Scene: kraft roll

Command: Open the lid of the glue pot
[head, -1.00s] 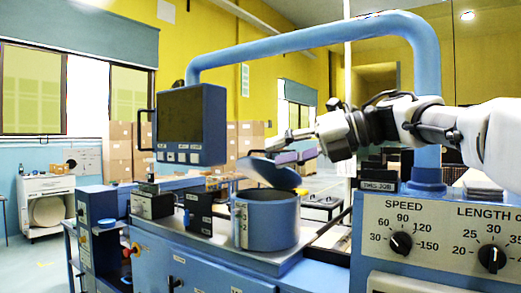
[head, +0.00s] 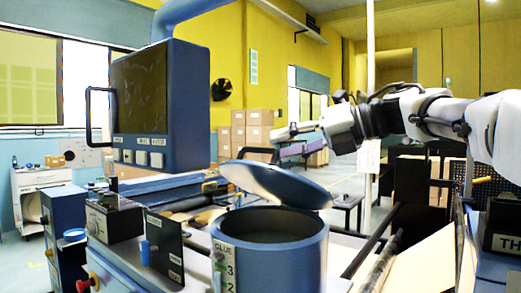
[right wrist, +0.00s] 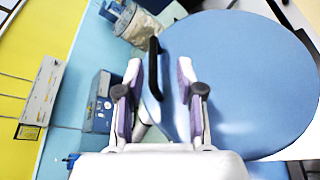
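The blue glue pot (head: 268,250) stands on the machine with its round top open. Its blue lid (head: 278,185) is tilted up over the pot, higher at the left and lower at the right. The lid's black handle (head: 258,153) shows at its raised left edge. My right gripper (head: 288,142) is just right of the handle in the head view. In the right wrist view its fingers (right wrist: 159,72) are open and apart. The lid (right wrist: 245,75) fills the right there, and its handle (right wrist: 154,68) appears between the fingers, seemingly untouched. My left gripper is not in view.
A blue screen box (head: 160,100) hangs left of the pot. Small black control boxes (head: 163,245) stand left of it. A dark bar (head: 375,260) runs to its right. Cardboard boxes (head: 245,130) are stacked by the far wall.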

